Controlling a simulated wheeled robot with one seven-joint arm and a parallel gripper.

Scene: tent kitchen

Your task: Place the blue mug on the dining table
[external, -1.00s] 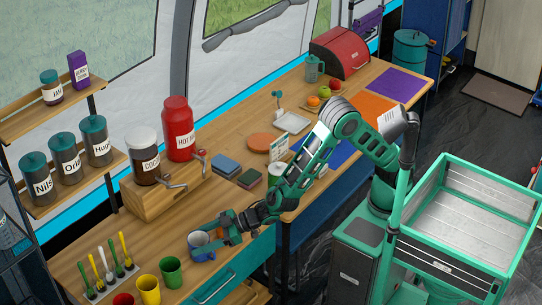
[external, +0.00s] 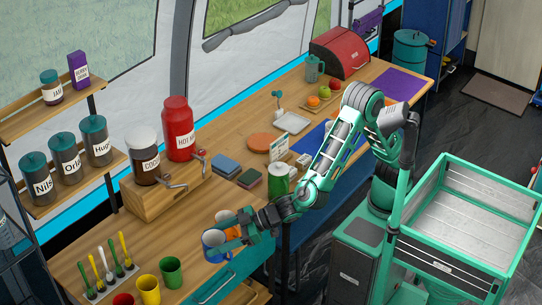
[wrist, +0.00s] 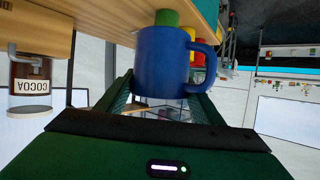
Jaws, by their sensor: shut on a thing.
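The blue mug (external: 213,243) is in my gripper (external: 226,236), near the front edge of the wooden counter beside the green cup. In the wrist view the mug (wrist: 163,62) fills the space between the two fingers (wrist: 162,98), with its handle to the right. The gripper is shut on it. How far the mug is above the counter is hard to tell. The dining table (external: 262,108) is the long wooden table beyond the counter, towards the upper right.
Green (external: 171,271), yellow (external: 149,290) and red (external: 123,300) cups stand left of the mug. A pale cup (external: 225,216) and an orange one (external: 232,231) are just behind my gripper.

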